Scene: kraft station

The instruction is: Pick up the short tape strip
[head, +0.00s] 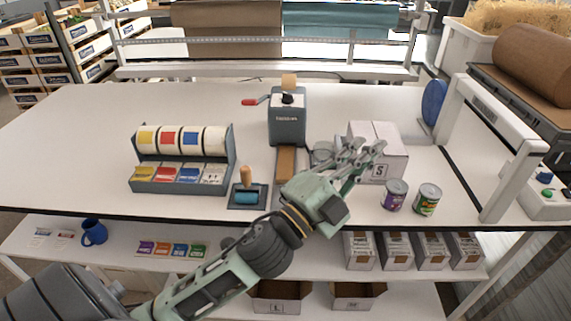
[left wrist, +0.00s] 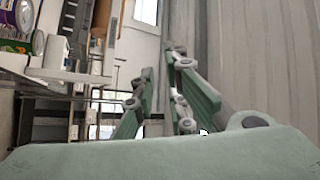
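A short brown strip (head: 285,163), which looks like the paper tape, lies at the front of the grey tape dispenser (head: 287,122). Its near end is close to my left arm. My left gripper (head: 366,150) is over the table to the right of the strip, in front of the white box marked S (head: 391,165), and apart from the strip. In the left wrist view my left gripper (left wrist: 160,75) has its fingers apart with nothing between them. The strip cannot be made out in that view. My right gripper is not in view.
Two cans, one purple (head: 395,195) and one green (head: 427,199), stand right of my left gripper. A label rack (head: 183,180) and a wooden-handled stamp (head: 247,188) are to the left. A white frame (head: 505,160) stands at right. The table's far left is clear.

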